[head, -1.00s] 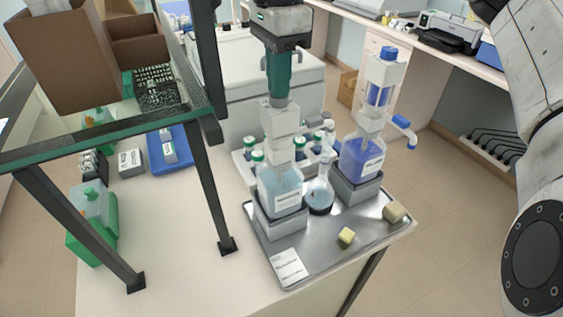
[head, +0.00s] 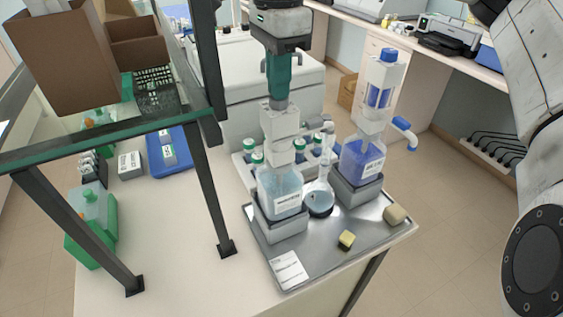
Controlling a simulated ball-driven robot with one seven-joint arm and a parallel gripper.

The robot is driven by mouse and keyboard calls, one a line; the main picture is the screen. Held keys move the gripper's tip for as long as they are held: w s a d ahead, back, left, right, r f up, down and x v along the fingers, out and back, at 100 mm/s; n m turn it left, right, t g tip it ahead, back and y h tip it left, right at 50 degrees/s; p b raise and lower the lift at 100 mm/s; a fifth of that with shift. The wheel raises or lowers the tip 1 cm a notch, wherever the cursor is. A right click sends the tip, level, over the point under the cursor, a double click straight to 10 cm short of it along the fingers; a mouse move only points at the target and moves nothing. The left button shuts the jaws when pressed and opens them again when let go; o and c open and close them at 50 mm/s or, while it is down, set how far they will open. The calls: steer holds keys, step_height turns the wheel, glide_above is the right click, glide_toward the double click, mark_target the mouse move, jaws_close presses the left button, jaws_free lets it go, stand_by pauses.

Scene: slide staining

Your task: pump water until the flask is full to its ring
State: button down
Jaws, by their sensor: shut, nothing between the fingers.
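The clear round flask (head: 319,203) stands upright on the steel tray between two dispenser bottles, with pale blue liquid inside. Its ring is too small to make out, so I cannot tell the level against it. The left dispenser bottle (head: 281,192) holds pale, clear liquid under a white pump head (head: 280,124). My gripper (head: 279,104) is shut and empty, pointing down directly over that pump head; its tip seems to touch the top. The top of the pump is hidden by it.
The right dispenser (head: 363,160) holds violet-blue liquid and has a blue nozzle. Green-capped bottles stand behind. A dark-framed shelf (head: 200,185) stands close on the left.

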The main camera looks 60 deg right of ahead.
steer(key=shift+f, duration=0.1)
steer(key=shift+r+p, duration=1.85)
steer(key=shift+r, duration=1.15)
steer(key=shift+f, duration=0.15)
steer(key=shift+f+b, duration=2.3)
steer(key=shift+f, duration=0.6)
steer(key=shift+r+p, duration=1.75)
steer(key=shift+r, duration=1.25)
